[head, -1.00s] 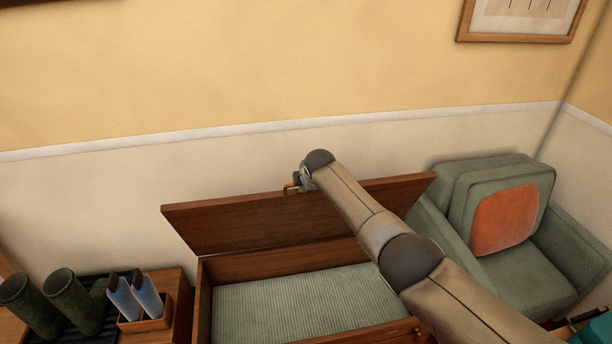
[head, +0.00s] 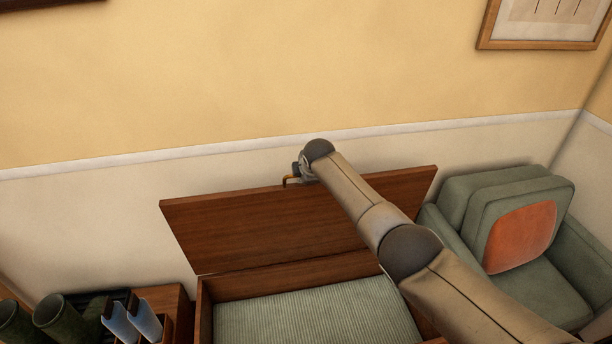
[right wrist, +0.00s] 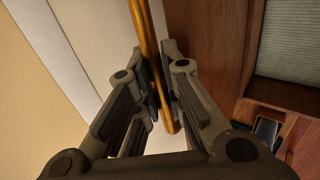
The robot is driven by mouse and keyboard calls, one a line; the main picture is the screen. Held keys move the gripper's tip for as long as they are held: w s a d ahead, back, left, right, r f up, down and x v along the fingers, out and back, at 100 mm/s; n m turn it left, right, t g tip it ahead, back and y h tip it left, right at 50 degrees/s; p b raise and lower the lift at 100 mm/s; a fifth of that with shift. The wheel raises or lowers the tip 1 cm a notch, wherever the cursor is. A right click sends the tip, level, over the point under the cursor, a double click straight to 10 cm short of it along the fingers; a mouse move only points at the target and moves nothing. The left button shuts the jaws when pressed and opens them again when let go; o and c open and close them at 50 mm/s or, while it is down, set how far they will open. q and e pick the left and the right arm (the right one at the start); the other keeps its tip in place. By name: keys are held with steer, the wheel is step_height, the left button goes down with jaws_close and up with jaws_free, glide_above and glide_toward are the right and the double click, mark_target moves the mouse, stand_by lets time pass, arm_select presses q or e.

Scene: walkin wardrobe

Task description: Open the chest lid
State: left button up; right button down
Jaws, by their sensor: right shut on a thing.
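The chest lid (head: 265,225) is a dark wooden panel, raised and steeply tilted near the wall. The chest (head: 207,311) stands open below it, with a pale green ribbed lining (head: 310,312) inside. My right gripper (head: 296,178) is at the lid's top edge, and my arm crosses in front of the lid's right half. In the right wrist view, my right gripper (right wrist: 163,95) is shut on a brass bar handle (right wrist: 145,35), with a finger on each side. The lid also shows there (right wrist: 210,45). My left gripper is in neither current view.
A green armchair (head: 452,207) with an orange cushion (head: 520,237) stands right of the chest. Green boots (head: 65,318) and blue-grey items (head: 130,320) in a wooden holder are at the lower left. The wall (head: 110,210) is close behind the lid.

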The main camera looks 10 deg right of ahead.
steer(key=shift+w, duration=0.3)
steer(key=shift+r, duration=0.1)
steer(key=c, duration=1.5)
jaws_free()
steer(key=shift+s, duration=0.1)
steer(key=shift+v, duration=6.05)
